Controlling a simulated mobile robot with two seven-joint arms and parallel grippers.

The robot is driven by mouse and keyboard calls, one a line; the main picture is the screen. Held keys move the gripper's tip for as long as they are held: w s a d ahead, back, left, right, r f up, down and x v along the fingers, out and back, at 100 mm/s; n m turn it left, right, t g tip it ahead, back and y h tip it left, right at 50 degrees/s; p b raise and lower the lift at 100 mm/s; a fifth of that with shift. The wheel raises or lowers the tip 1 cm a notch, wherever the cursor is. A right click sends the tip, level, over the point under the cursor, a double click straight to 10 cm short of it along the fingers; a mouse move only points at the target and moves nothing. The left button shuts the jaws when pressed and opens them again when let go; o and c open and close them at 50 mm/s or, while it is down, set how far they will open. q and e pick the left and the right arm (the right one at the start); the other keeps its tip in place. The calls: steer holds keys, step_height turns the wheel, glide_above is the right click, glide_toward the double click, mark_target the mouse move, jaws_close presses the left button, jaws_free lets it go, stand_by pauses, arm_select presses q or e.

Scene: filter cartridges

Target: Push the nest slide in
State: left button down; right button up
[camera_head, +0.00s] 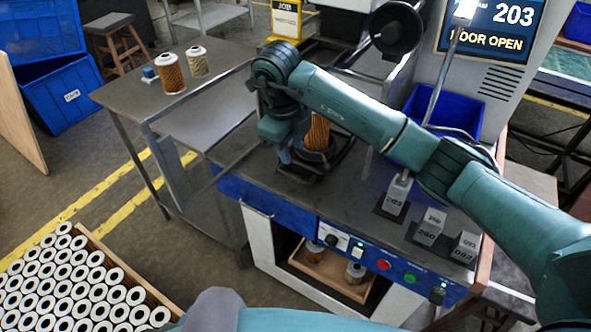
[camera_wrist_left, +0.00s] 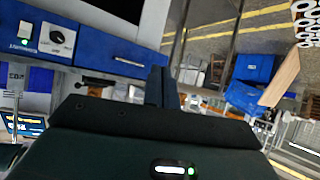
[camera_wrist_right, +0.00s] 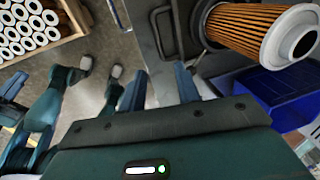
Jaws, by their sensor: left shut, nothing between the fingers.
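The nest slide (camera_head: 313,172) is a dark plate with a ring on the bench, holding an orange pleated filter cartridge (camera_head: 317,132) upright. In the right wrist view the cartridge (camera_wrist_right: 262,30) has a white end cap, and a dark handle (camera_wrist_right: 157,28) on a grey plate lies beyond the fingertips. My right gripper (camera_wrist_right: 158,85) is open, with nothing seen between its fingers. In the head view my right gripper (camera_head: 285,152) is beside the nest on its left, partly hiding it. My left gripper (camera_wrist_left: 160,88) is shut and empty, before the bench's blue front.
A side table (camera_head: 130,80) at left holds two cartridges. Weight-like numbered blocks (camera_head: 430,225) stand right on the bench. A control panel (camera_head: 380,262) runs along its front edge. A crate of white-ended cartridges (camera_head: 75,285) is at lower left. A blue bin (camera_head: 455,112) stands behind.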

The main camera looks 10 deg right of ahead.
mark_target(296, 179)
steer(key=f, duration=0.3)
steer(key=d+f, duration=0.1)
steer(key=f, duration=0.2)
steer(key=w+f, duration=0.1)
steer(key=f, duration=0.2)
steer(key=shift+w+d+f+p, duration=0.1)
steer(key=shift+d+f+p, duration=0.05)
steer(key=shift+f+p, duration=0.25)
jaws_close()
steer(key=shift+w, duration=0.1)
